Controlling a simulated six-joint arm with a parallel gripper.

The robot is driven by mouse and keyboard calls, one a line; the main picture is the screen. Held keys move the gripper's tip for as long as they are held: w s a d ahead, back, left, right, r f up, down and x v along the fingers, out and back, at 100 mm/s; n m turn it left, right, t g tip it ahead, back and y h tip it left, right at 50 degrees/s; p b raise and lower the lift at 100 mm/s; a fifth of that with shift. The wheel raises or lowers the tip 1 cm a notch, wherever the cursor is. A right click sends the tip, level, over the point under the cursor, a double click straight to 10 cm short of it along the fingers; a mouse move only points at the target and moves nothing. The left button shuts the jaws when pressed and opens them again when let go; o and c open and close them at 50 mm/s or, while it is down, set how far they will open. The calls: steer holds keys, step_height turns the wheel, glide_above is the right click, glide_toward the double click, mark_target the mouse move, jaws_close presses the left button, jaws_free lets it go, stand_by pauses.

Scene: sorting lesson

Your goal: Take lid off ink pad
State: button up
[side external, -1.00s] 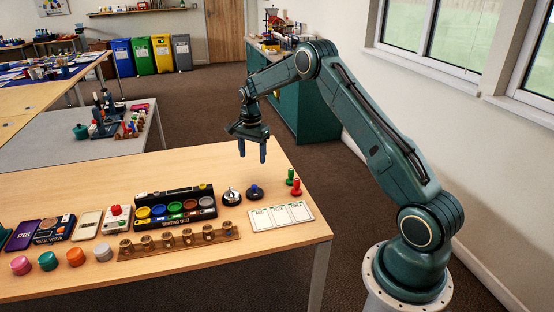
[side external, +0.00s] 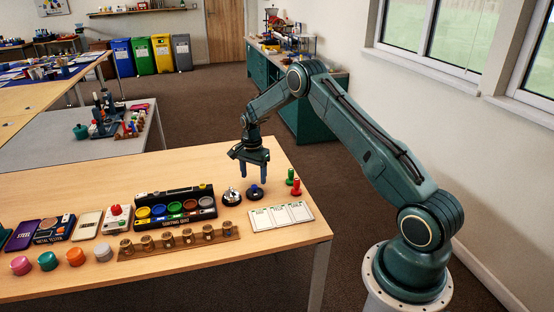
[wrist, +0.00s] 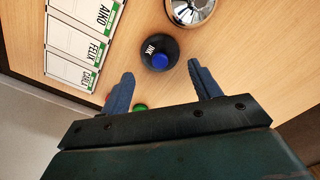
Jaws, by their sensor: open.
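The ink pad (side external: 256,194) is a round black pad on the wooden table, with a blue knob on its lid (side external: 254,187). In the wrist view the ink pad (wrist: 147,55) reads INK, and the lid's blue knob (wrist: 160,62) faces up. The lid is on the pad. My gripper (side external: 255,178) hangs above the pad with its fingers pointing down. In the wrist view my gripper (wrist: 162,80) is open and empty, its blue-grey fingertips apart. The pad lies just past the line between them, untouched.
A silver bell (side external: 231,197) stands close left of the pad. Green and red stamps (side external: 294,183) stand to its right. A white card with name boxes (side external: 281,216) lies in front. A black tray of coloured cups (side external: 175,207) and a wooden rack (side external: 180,241) are further left.

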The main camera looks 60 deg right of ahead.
mark_target(254, 186)
steer(key=shift+f, duration=2.55)
jaws_close()
